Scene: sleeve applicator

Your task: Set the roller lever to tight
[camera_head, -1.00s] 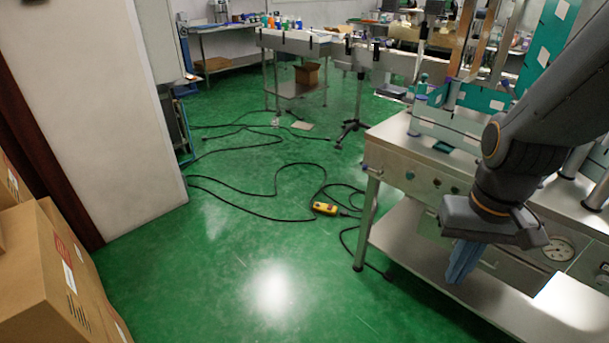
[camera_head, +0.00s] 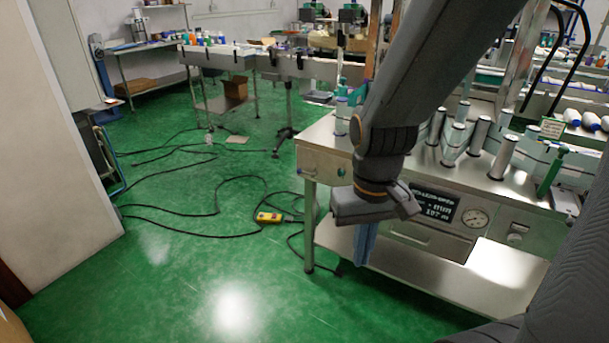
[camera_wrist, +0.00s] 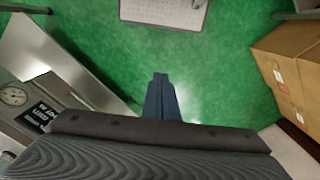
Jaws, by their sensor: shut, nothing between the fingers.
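The sleeve applicator (camera_head: 330,165) is a steel machine on a table with several upright rollers (camera_head: 502,157) on its top. A green upright handle (camera_head: 549,178) stands at its right, near a small green label (camera_head: 552,128) whose text is too small to read; it may be the roller lever, but I cannot tell its setting. My gripper (camera_head: 365,258) points down in front of the machine, well left of that handle, with its blue fingers shut and empty. In the wrist view, the shut fingers (camera_wrist: 160,85) hang over green floor.
A dial gauge (camera_head: 475,218) and a dark display (camera_head: 435,204) are on the machine's front; a lower shelf (camera_head: 440,265) sits beneath. A yellow control box (camera_head: 269,217) and black cables lie on the floor. Cardboard boxes (camera_wrist: 290,65) are at the right in the wrist view.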

